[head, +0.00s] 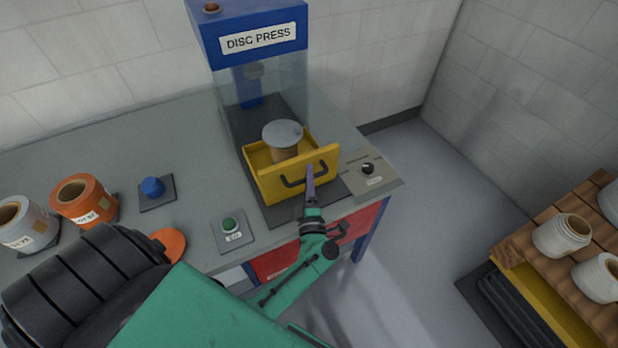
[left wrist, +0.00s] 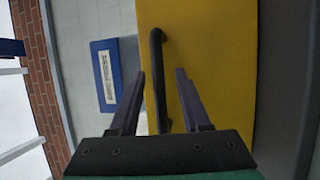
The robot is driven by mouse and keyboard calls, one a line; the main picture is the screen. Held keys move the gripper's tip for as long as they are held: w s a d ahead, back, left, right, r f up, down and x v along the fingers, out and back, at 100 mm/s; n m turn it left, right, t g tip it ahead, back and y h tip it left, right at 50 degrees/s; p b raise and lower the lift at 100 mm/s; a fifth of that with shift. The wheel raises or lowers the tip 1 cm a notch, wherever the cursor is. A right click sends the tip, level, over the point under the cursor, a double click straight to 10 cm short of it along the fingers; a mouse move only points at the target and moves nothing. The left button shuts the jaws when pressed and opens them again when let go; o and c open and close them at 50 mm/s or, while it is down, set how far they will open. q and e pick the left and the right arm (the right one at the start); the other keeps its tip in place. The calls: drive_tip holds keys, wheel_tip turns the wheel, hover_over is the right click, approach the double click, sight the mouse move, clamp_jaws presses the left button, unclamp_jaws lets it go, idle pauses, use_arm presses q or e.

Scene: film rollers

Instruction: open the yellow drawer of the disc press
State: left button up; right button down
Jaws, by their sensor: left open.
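The disc press (head: 257,38) is a blue machine with clear walls on the grey bench. Its yellow drawer (head: 270,184) stands out at the front, with its inside visible from above. A brown roll with a grey round top (head: 282,134) sits in it. The drawer's black bar handle (head: 306,174) is on its front face. My left gripper (head: 310,184) is open at the handle. In the left wrist view the yellow front (left wrist: 215,60) fills the right half, and the handle (left wrist: 158,70) stands between the two parted fingers. Contact cannot be told. My right gripper is not in view.
A green button (head: 230,225) and a blue knob (head: 152,187) are on the bench left of the drawer. A black knob (head: 367,169) is on its right. Orange (head: 84,200) and white (head: 22,224) rolls stand at the left. A wooden rack (head: 545,265) with white rolls stands right.

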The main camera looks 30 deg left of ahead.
use_arm(q)
drive_tip(key=shift+s, duration=0.1)
drive_tip(key=b+v, duration=0.4)
drive_tip(key=v, duration=1)
drive_tip(key=shift+s+d, duration=0.15)
drive_tip(key=shift+d, duration=0.05)
drive_tip(key=w+d+f+m+t+h, duration=0.15)
drive_tip(key=d+f+m+h, duration=0.25)
drive_tip(key=f+m+h, duration=0.6)
drive_tip(key=s+f+m+g+h, duration=0.25)
drive_tip(key=f+m, duration=0.25)
drive_tip(key=f, duration=0.3)
drive_tip(key=s+f+m+g+h, duration=0.1)
drive_tip(key=s+f+m+g, duration=0.1)
drive_tip(key=f+m+g, duration=0.35)
drive_tip(key=s+a+f+m+g+y, duration=0.1)
drive_tip(key=s+a+f+m+g, duration=0.1)
drive_tip(key=s+a+f+g, duration=0.2)
drive_tip(key=s+a+f+m+g+y, duration=0.2)
drive_tip(key=s+a+f+g, duration=0.3)
drive_tip(key=s+a+f, duration=0.5)
drive_tip(key=s+f+m, duration=0.1)
drive_tip(key=s+f, duration=0.2)
drive_tip(key=s, duration=0.4)
drive_tip(key=shift+s+f+m, duration=0.15)
drive_tip(key=shift+s+m, duration=0.1)
drive_tip(key=shift+m, duration=0.1)
